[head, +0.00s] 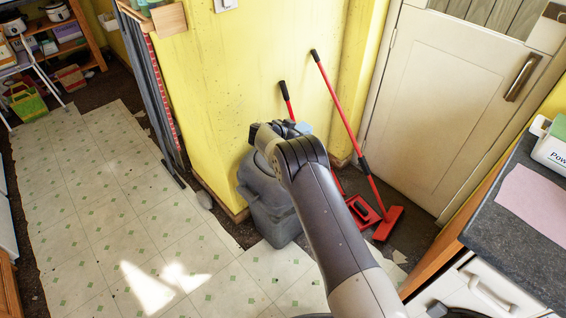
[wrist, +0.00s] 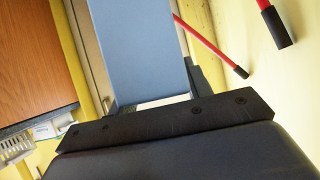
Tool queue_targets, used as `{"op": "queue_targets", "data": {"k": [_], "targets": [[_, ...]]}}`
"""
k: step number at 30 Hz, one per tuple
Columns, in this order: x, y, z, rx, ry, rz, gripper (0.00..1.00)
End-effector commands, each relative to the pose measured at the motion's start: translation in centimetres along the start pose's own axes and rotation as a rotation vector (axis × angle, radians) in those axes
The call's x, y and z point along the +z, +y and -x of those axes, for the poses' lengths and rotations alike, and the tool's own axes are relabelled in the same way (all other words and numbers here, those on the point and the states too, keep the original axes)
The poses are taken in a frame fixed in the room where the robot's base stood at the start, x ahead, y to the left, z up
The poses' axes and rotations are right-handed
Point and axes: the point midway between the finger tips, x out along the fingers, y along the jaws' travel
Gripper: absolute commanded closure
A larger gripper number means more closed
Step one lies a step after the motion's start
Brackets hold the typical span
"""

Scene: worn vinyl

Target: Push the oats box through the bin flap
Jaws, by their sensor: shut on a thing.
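The grey bin (head: 270,210) stands on the floor against the yellow wall, partly behind my arm. Its flap is hidden from me. My gripper (wrist: 150,100) is shut on a plain light-blue box (wrist: 140,50), which I take to be the oats box; no label shows. In the head view only a small pale-blue patch of the box (head: 305,128) shows past my arm, above the bin. The fingertips are hidden there. I cannot tell whether the box touches the bin.
Red long-handled cleaning tools (head: 372,200) lean on the wall right of the bin. A white door (head: 450,100) is behind them. A dark counter (head: 520,230) stands at the right. A folded grey item (head: 155,100) stands left of the wall. The tiled floor (head: 110,200) at left is clear.

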Motion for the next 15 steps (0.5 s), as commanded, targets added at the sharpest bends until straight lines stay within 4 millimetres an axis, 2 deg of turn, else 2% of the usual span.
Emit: {"op": "queue_targets", "data": {"k": [1, 3, 15], "targets": [[0.8, -0.4, -0.5, 0.004, 0.001, -0.007, 1.0], [1.1, -0.8, -0.8, 0.011, -0.001, -0.011, 1.0], [1.9, -2.3, -1.9, 0.045, 0.003, -0.028, 1.0]]}}
